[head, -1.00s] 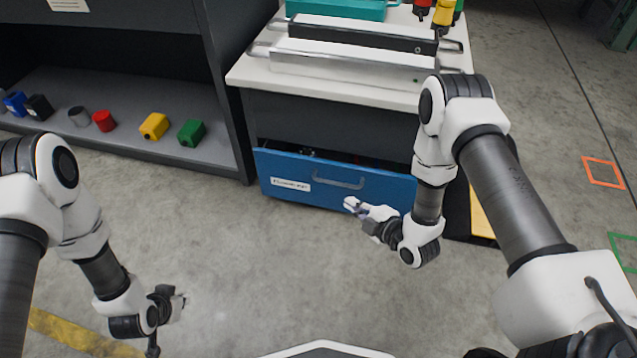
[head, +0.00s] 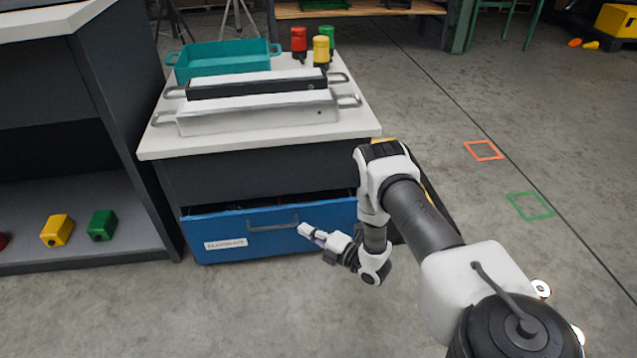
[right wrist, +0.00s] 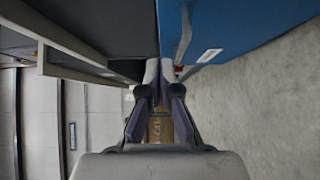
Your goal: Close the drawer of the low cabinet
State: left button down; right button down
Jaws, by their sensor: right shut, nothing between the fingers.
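The low cabinet (head: 265,173) has a white top and a dark body. Its blue drawer (head: 265,247) is partly open, with a dark gap along its top edge. The drawer front has a grey bar handle (head: 272,227) and a white label. My right gripper (head: 304,230) is shut and empty, close to the drawer front near the handle's right end; I cannot tell whether it touches. In the right wrist view the blue drawer front (right wrist: 235,25) and its handle (right wrist: 185,35) show beside the gripper (right wrist: 158,75). My left gripper is out of view.
On the cabinet top are a teal tray (head: 222,62), long white and black bars with handles, and red, yellow and green items. A dark shelf unit (head: 105,60) stands close on the left. The floor in front is clear.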

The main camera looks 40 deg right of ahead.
aim_at(294, 208)
jog(key=w+b, duration=0.1)
jog(key=w, duration=0.1)
jog(key=w+b, duration=0.1)
jog(key=w, duration=0.1)
jog(key=w+d+b, duration=0.1)
jog(key=w, duration=0.1)
jog(key=shift+f, duration=0.15)
jog(key=shift+w, duration=0.25)
jog(key=shift+w+d+r, duration=0.15)
jog(key=shift+r, duration=0.05)
jog(key=shift+w+d, duration=0.4)
jog(key=shift+w, duration=0.2)
jog(key=shift+w+d, duration=0.35)
jog(key=shift+w, duration=0.25)
jog(key=shift+a+f, duration=0.1)
